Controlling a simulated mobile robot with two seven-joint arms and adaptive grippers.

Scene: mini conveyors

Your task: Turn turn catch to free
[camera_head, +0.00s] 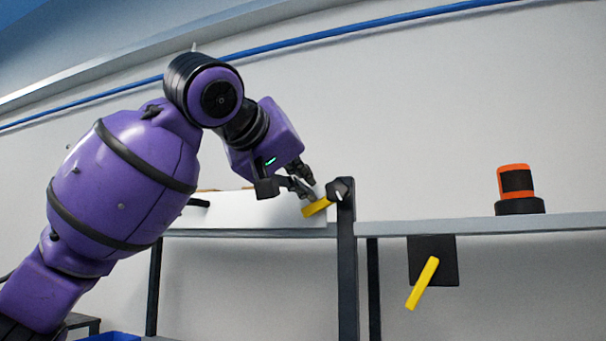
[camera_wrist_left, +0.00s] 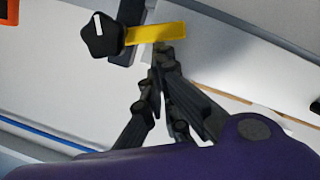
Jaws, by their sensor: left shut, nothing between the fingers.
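The turn catch is a black knob (camera_head: 341,190) with a yellow lever (camera_head: 317,207), at the top of a dark post. The lever points left and slightly down from the knob. In the left wrist view the knob (camera_wrist_left: 103,39) has a white mark and the yellow lever (camera_wrist_left: 155,33) extends right from it. My left gripper (camera_head: 311,192) is shut and empty, its fingertips at the lever. The tips (camera_wrist_left: 165,57) also show beside the lever's edge in the left wrist view; I cannot tell whether they touch it. My right gripper is out of view.
A second yellow lever (camera_head: 422,283) hangs tilted on a black plate (camera_head: 445,260) under the right-hand shelf (camera_head: 470,226). An orange and black device (camera_head: 516,185) stands on that shelf. A white panel (camera_head: 250,212) lies left of the post (camera_head: 347,270). Blue pipe runs along the wall.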

